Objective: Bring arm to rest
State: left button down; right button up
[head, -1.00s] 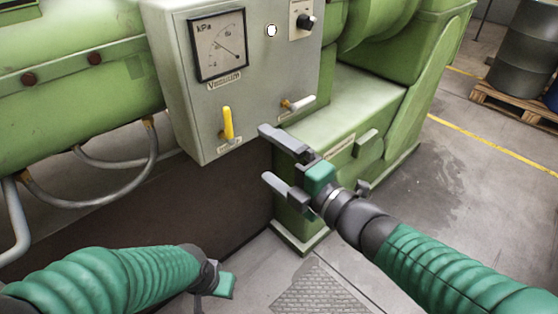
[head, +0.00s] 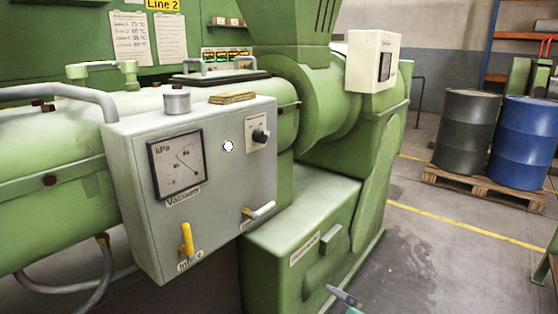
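Only a small part of my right gripper (head: 345,299) shows at the bottom edge, below the green machine's front housing. One grey finger and a bit of green are visible, and the rest is cut off by the frame. I cannot tell whether it is open or shut. It is apart from the grey control box (head: 225,185). My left gripper and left arm are not in view. The box carries a vacuum gauge (head: 177,164), a yellow lever (head: 186,240) pointing up, a white-handled lever (head: 259,210) tilted to the right and a black knob (head: 261,136).
The green extruder (head: 325,190) fills the left and middle. A metal tin (head: 177,102) and a tan stack (head: 232,97) sit on the box. A dark drum (head: 466,130) and a blue drum (head: 522,145) stand on a pallet (head: 485,190). The floor at the lower right is clear.

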jog(key=s+d+f+m+g+h, duration=0.2)
jog(key=s+d+f+m+g, duration=0.25)
jog(key=s+f+m, duration=0.3)
jog(key=s+d+f+m+g+h, duration=0.2)
jog(key=s+d+f+m+g, duration=0.2)
jog(key=s+d+f+m, duration=0.35)
jog(key=w+a+p+v, duration=0.1)
jog(key=w+p+v, duration=0.2)
jog(key=p+v, duration=1.6)
jog(key=shift+r+n+p, duration=0.4)
jog(key=shift+r+p, duration=0.1)
jog(key=shift+p, duration=0.05)
